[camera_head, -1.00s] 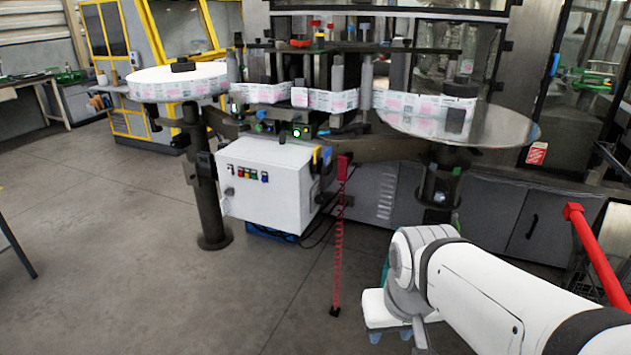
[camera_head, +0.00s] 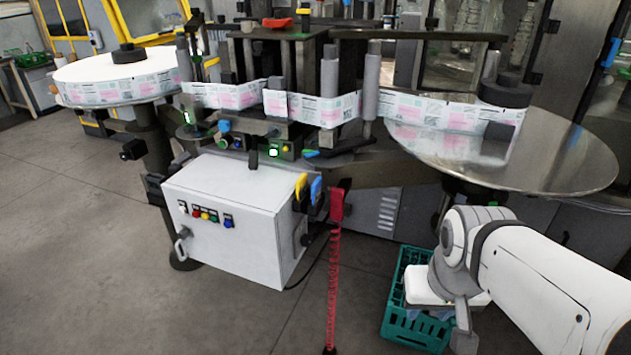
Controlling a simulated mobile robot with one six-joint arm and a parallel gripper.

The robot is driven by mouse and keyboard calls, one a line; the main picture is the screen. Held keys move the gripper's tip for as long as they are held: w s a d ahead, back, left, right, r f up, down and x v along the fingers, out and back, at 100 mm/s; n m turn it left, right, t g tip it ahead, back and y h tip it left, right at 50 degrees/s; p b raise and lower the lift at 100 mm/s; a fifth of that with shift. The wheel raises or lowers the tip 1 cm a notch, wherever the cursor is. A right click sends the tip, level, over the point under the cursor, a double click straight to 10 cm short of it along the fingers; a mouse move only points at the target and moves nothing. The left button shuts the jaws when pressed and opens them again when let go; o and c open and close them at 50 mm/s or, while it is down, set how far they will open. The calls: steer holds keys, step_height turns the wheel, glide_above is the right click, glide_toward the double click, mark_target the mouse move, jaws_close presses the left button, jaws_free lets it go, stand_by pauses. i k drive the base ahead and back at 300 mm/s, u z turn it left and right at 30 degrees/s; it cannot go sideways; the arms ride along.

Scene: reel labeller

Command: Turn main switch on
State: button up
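A white control box (camera_head: 235,235) stands below the labeller. Its front has a row of small coloured buttons and knobs (camera_head: 205,215), and a grey handle (camera_head: 181,246) at its lower left. A small dark fitting (camera_head: 303,233) sits on the box's right side. I cannot tell which of these parts is the main switch, or its position. My white arm reaches in from the lower right, apart from the box.
A red holder with a coiled red cord (camera_head: 334,270) hangs right of the box, beside yellow and blue handles (camera_head: 308,188). A green crate (camera_head: 399,331) is on the floor by my arm. A round metal table (camera_head: 570,165) overhangs at right. Floor at left is clear.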

mark_target(306, 239)
steer(key=u, duration=0.05)
steer(key=i, duration=0.55)
steer(key=u, duration=0.5)
steer(key=k, duration=0.7)
steer(key=u, duration=0.25)
steer(key=i, duration=0.7)
steer(key=z, duration=0.15)
